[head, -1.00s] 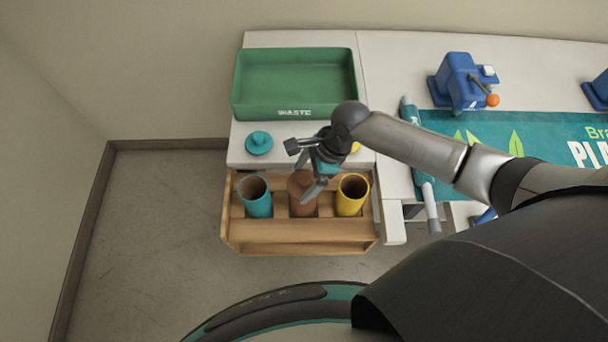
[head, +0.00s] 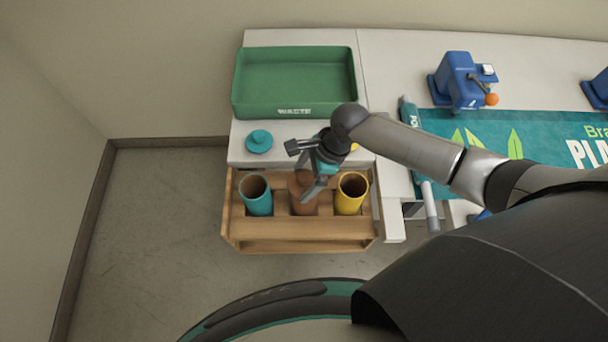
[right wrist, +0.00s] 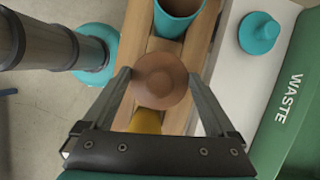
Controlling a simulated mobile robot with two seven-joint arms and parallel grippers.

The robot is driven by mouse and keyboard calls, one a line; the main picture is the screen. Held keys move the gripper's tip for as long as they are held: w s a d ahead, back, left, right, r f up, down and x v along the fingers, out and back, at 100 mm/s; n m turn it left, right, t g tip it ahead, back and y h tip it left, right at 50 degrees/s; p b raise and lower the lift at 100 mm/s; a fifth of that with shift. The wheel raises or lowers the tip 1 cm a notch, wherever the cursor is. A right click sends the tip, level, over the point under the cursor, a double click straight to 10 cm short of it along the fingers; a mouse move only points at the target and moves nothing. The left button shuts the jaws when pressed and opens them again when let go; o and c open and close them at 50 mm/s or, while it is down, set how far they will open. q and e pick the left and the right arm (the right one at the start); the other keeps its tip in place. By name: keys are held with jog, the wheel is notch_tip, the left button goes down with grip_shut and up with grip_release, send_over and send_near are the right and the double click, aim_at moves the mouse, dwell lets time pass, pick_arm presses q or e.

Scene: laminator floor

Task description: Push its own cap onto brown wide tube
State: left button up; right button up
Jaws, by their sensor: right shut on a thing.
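The brown wide tube (head: 304,207) stands in the wooden rack, between the teal and yellow tubes. Its brown cap (right wrist: 161,80) is round with a raised knob and sits at the top of the tube. My right gripper (head: 311,186) is over the tube's mouth, and in the right wrist view its fingers (right wrist: 160,80) are shut on the cap from both sides. The cap hides the tube's mouth, so I cannot tell how far it is pushed in. My left gripper is not in view.
The wooden rack (head: 290,228) also holds an open teal tube (head: 257,203) and an open yellow tube (head: 350,202). A teal cap (head: 259,141) lies on the white table behind. A yellow cap (head: 354,147) is partly hidden by my arm. A green waste tray (head: 295,112) stands farther back.

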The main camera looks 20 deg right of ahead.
jog(key=shift+f+p, duration=0.25)
jog(key=shift+p, duration=0.05)
dwell(0.6)
jog(key=shift+p, duration=0.5)
dwell(0.5)
jog(key=o, duration=0.9)
jog(key=shift+o, duration=0.2)
jog(key=shift+r+p, duration=1.6)
jog(key=shift+p, duration=0.3)
jog(key=shift+r+p, duration=0.9)
jog(key=shift+r, duration=0.5)
